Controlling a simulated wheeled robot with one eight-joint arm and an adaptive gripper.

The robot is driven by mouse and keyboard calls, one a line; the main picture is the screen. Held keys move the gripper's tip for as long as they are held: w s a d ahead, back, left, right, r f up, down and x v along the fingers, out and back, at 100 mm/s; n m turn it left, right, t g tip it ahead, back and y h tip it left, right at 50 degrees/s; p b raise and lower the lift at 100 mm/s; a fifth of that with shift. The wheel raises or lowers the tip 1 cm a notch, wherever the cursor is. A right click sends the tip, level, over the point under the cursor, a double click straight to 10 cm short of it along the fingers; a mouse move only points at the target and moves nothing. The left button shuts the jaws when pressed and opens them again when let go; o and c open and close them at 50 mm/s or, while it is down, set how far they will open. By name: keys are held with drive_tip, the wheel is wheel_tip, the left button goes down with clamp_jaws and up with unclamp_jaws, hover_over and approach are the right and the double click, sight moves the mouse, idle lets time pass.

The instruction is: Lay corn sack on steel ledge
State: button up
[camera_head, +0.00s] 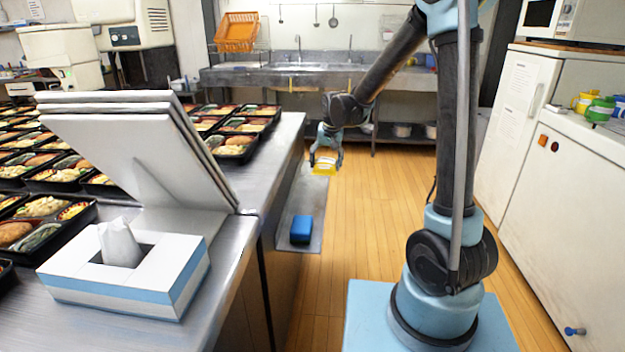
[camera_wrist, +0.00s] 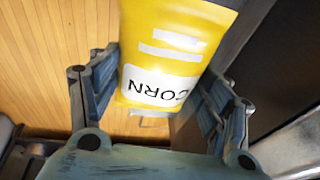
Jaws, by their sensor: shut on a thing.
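The corn sack (camera_wrist: 165,50) is yellow with a white label reading "CORN", and it fills the middle of the wrist view between the two fingers. In the head view the small yellow sack (camera_head: 324,166) hangs at the end of my arm. My gripper (camera_head: 325,160) is shut on it. The steel ledge (camera_head: 312,205) is a narrow grey shelf along the side of the counter, low down. The sack appears above or beside the far part of the ledge; the exact height between them is hard to tell.
A blue block (camera_head: 301,229) lies on the near part of the ledge. The steel counter (camera_head: 262,150) carries several bento trays, a white folded stand (camera_head: 130,150) and a tissue box (camera_head: 125,270). Wooden floor (camera_head: 385,200) is open to the right. White cabinets (camera_head: 560,170) line the right side.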

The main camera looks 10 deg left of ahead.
sight(315, 162)
drive_tip(key=a, duration=0.1)
drive_tip(key=a+f, duration=0.1)
drive_tip(key=a, duration=0.1)
drive_tip(key=a+f, duration=0.1)
drive_tip(key=shift+s+a+f, duration=0.15)
drive_tip(key=shift+a, duration=0.25)
drive_tip(key=shift+f, duration=2.15)
drive_tip(key=shift+a+f, duration=0.15)
drive_tip(key=shift+f, duration=0.05)
drive_tip(key=o, duration=1.3)
drive_tip(key=shift+r, duration=0.1)
drive_tip(key=v, duration=1.2)
